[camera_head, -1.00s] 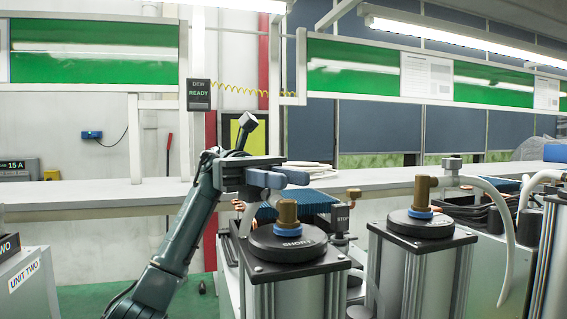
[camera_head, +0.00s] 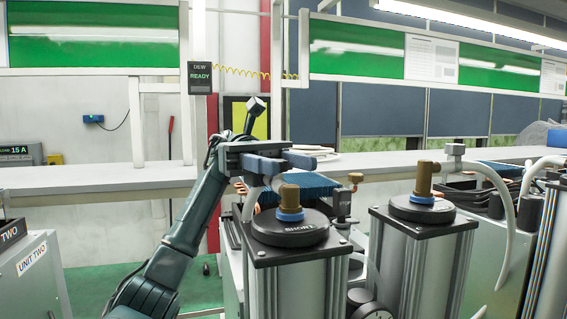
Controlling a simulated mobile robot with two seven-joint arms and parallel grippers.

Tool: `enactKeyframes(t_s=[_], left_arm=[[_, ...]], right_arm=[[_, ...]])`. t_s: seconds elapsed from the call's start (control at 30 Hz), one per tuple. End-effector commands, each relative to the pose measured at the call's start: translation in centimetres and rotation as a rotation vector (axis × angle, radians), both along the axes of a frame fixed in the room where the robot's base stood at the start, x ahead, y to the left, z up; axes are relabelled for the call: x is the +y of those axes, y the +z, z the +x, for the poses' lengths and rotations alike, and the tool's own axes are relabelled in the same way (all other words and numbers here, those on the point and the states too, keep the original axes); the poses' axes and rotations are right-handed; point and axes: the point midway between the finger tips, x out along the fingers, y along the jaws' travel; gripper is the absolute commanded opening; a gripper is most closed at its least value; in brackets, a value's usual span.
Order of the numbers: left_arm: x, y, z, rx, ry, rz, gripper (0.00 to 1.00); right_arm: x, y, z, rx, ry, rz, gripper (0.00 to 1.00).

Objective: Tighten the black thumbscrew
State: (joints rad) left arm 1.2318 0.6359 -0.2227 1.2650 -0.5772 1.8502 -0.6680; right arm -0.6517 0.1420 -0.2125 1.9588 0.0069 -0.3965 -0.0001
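I cannot pick out the black thumbscrew with certainty. A small dark block (camera_head: 342,204) stands behind the near column; I cannot tell whether it is part of it. The near column's black cap (camera_head: 290,229) reads SHORT and carries a brass fitting (camera_head: 289,197) with a blue ring. My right gripper is not in view.
A second column with a black cap (camera_head: 424,209) stands to the right, with a pale hose (camera_head: 492,180) near it. A long bench (camera_head: 90,178) runs behind. A box marked UNIT TWO (camera_head: 32,262) stands at the left. Green floor shows between box and columns.

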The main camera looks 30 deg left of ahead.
Motion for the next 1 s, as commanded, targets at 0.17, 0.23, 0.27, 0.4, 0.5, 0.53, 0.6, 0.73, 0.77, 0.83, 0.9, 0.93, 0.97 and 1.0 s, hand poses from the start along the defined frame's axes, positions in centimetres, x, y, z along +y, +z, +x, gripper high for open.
enactKeyframes(t_s=[0.17,0.23,0.27,0.4,0.5,0.53,0.6,0.73,0.77,0.83,0.9,0.93,0.97,1.0], left_arm=[[0.0,0.0,0.0,0.0,0.0,0.0,0.48],[0.0,0.0,0.0,0.0,0.001,0.0,0.48],[0.0,0.1,0.0,0.0,0.001,0.0,0.48],[0.0,1.1,0.0,-0.002,0.0,-0.001,0.48],[0.0,2.7,-0.1,-0.005,-0.001,-0.001,0.48],[0.0,3.4,0.0,-0.004,-0.001,-0.002,0.48],[0.0,4.8,0.0,-0.005,0.0,-0.002,0.48],[0.0,7.2,0.0,-0.003,-0.001,0.0,0.48],[0.0,7.7,-0.1,-0.003,-0.001,0.0,0.48],[0.0,8.7,0.0,-0.003,0.0,-0.001,0.48],[0.0,9.4,0.0,-0.001,0.001,0.0,0.48],[0.0,9.6,0.0,-0.001,0.001,0.0,0.48],[0.0,9.7,0.0,0.0,0.001,0.0,0.48],[0.0,9.9,0.0,0.001,0.001,0.0,0.48]], right_arm=[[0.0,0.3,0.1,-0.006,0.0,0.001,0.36],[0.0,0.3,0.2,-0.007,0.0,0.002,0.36],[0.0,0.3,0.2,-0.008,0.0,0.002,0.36],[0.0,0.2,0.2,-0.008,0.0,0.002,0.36],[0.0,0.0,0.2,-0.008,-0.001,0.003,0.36],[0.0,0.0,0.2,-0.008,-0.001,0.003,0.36],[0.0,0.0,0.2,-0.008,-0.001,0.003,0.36],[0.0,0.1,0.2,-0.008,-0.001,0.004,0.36],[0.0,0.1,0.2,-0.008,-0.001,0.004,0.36],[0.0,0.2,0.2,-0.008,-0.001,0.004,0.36],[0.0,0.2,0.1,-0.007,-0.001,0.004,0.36],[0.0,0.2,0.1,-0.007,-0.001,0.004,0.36],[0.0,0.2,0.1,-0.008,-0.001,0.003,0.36],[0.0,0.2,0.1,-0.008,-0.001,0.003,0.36]])
